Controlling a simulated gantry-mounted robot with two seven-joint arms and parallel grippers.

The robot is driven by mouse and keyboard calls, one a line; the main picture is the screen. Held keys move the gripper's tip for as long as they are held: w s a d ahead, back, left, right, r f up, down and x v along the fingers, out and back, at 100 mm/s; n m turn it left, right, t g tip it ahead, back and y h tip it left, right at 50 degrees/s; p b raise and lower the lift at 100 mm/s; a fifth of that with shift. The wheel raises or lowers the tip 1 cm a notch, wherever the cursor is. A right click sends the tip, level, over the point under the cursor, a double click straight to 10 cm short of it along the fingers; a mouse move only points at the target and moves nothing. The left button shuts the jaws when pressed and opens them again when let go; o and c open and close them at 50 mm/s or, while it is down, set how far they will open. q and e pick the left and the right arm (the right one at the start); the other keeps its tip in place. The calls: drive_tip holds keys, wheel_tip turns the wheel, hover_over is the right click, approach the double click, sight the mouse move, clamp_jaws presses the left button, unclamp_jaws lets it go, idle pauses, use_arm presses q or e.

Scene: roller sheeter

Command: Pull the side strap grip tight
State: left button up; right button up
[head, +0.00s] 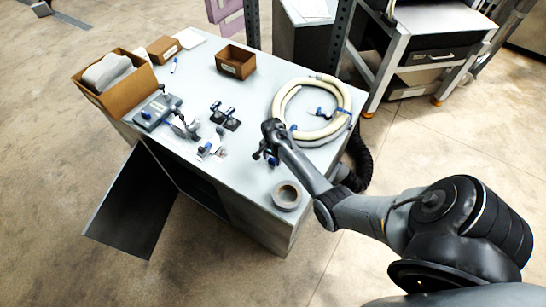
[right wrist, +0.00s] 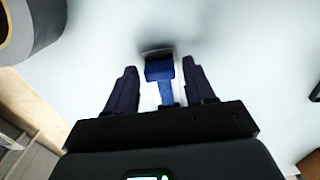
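A blue grip (right wrist: 160,70) with a narrower blue tail shows in the right wrist view, in front of the pale tabletop; I take it to be the side strap grip. My right gripper (right wrist: 160,84) is open, one dark finger on each side of the grip, with a gap on both sides. In the head view my right gripper (head: 268,154) is low over the table's front right part, beside the coiled cream hose (head: 279,106), which has blue straps around it. My left gripper is not in view.
A grey tape roll (head: 287,196) lies at the table's near corner. The tabletop (head: 240,185) left of the roll is clear.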

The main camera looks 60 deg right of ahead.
sight(273, 159)
drive_tip(key=shift+o, duration=0.4)
wheel_tip(273, 159, up, 11)
idle(0.5)
drive_tip(key=shift+f, duration=0.1)
